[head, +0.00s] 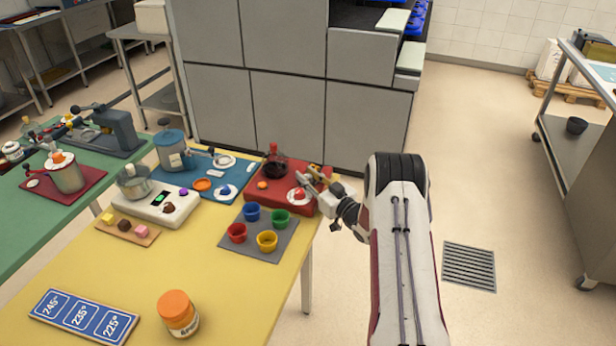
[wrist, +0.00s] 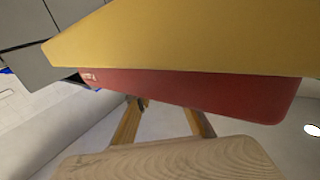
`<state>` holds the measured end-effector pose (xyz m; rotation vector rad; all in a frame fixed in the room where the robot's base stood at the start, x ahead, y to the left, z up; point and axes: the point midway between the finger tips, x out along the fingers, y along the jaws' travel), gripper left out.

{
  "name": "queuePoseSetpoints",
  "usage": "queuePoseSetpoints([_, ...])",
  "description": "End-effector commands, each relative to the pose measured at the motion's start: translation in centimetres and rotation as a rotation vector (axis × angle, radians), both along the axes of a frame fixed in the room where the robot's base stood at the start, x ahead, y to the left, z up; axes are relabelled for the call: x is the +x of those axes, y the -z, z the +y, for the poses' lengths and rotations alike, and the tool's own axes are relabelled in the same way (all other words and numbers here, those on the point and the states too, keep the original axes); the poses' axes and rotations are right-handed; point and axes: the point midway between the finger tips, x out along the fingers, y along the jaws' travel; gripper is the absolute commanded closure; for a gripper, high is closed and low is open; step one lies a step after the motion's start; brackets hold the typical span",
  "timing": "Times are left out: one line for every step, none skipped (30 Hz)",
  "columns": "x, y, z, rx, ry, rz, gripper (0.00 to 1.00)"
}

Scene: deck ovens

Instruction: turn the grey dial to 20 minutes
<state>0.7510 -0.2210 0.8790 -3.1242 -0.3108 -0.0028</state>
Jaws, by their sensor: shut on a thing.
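My gripper (head: 309,183) is at the right end of the red base (head: 266,187), by the table's back right corner in the head view. Its fingers are small there and they hide what lies between them. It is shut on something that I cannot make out. A round white plate with a red knob (head: 299,192) sits just by the fingers. I cannot clearly pick out a grey dial or its minute marks. The wrist view shows no fingers, only a yellow slab (wrist: 180,45), a red slab (wrist: 190,93) and pale wood (wrist: 170,160) close up.
Red, blue, green and yellow cups stand on a grey mat (head: 250,254) in front of the red base. A blue base (head: 190,178) with a pot stands to its left. An orange-lidded jar (head: 178,313) is at the front. Open floor lies right of the table.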

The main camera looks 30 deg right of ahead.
Motion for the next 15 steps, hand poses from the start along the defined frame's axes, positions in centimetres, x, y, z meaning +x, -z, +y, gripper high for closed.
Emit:
queuePoseSetpoints([0.08, -0.08, 0.16, -0.002, 0.007, 0.000, 1.00])
queuePoseSetpoints([0.07, -0.07, 0.14, -0.002, 0.012, 0.000, 1.00])
queuePoseSetpoints([0.05, -0.05, 0.10, -0.002, 0.018, 0.001, 1.00])
queuePoseSetpoints([0.04, -0.03, 0.09, -0.002, 0.020, 0.001, 1.00])
queuePoseSetpoints([0.04, -0.02, 0.08, -0.002, 0.022, 0.001, 1.00])
queuePoseSetpoints([0.03, 0.00, 0.08, -0.002, 0.023, 0.002, 1.00])
queuePoseSetpoints([0.02, 0.00, 0.06, -0.002, 0.023, 0.002, 1.00])
queuePoseSetpoints([0.02, 0.00, 0.06, -0.002, 0.023, 0.002, 1.00])
queuePoseSetpoints([0.02, 0.01, 0.06, -0.002, 0.023, 0.002, 1.00])
queuePoseSetpoints([0.02, 0.01, 0.06, -0.002, 0.023, 0.002, 1.00])
queuePoseSetpoints([0.02, 0.01, 0.06, -0.002, 0.023, 0.002, 1.00])
queuePoseSetpoints([0.02, 0.02, 0.06, -0.002, 0.023, 0.002, 1.00])
queuePoseSetpoints([0.01, 0.02, 0.06, -0.002, 0.023, 0.002, 1.00])
queuePoseSetpoints([0.01, 0.02, 0.06, -0.002, 0.023, 0.002, 0.73])
queuePoseSetpoints([0.01, 0.03, 0.06, -0.002, 0.022, 0.002, 0.63])
